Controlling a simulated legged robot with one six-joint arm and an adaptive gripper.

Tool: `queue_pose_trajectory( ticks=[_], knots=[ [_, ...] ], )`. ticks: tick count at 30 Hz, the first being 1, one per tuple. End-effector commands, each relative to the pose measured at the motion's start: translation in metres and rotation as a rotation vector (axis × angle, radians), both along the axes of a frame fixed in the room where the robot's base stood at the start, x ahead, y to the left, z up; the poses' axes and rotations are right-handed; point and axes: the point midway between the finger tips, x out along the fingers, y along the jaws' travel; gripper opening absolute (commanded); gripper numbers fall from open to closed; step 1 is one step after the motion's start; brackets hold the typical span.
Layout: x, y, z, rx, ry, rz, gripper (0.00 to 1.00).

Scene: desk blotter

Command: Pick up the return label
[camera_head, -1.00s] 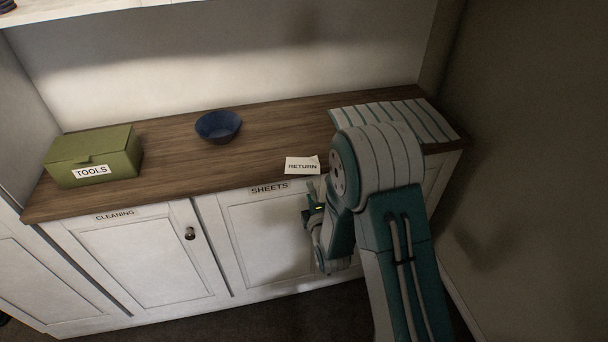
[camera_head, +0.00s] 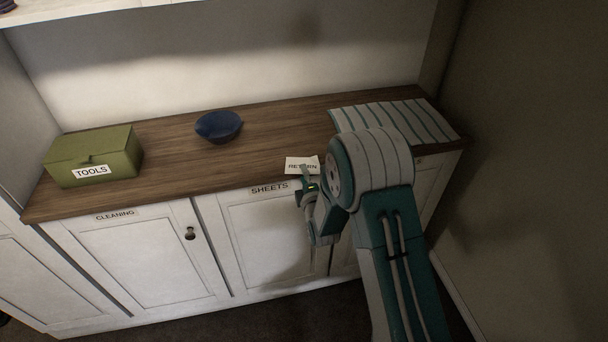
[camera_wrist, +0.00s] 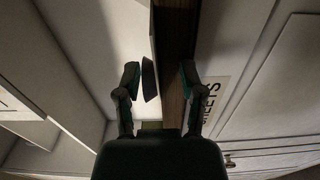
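The return label (camera_head: 293,161) is a small white card with dark lettering, lying flat near the front edge of the wooden counter. My gripper (camera_head: 306,177) is at the counter's front edge, and a finger covers part of the label's lettering in the head view. In the wrist view my gripper (camera_wrist: 159,80) is open, with its two dark fingers well apart. A pale thin strip runs beside the counter between them; I cannot tell if it is the label. Whether a finger touches the label cannot be seen.
A blue bowl (camera_head: 218,126) stands mid-counter, and a green TOOLS box (camera_head: 95,152) at the left. A striped mat (camera_head: 385,115) lies at the right, partly behind my arm. White cabinet doors marked CLEANING and SHEETS are below. The counter (camera_head: 180,165) between box and label is clear.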

Motion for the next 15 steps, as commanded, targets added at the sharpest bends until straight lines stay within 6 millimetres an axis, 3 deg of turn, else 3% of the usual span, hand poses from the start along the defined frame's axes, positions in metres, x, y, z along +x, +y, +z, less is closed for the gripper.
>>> queue_pose_trajectory(
  ticks=[1, 5, 6, 15],
  knots=[
    [0.0005, 0.0, 0.0009, 0.001, -0.003, 0.0, 0.31],
    [0.0009, 0.0002, 0.0019, 0.001, -0.005, 0.0, 0.02],
    [0.0011, 0.0003, 0.0023, 0.002, -0.006, 0.0, 0.0],
    [0.0021, 0.0006, 0.0028, 0.002, -0.008, -0.001, 0.0]
  ],
)
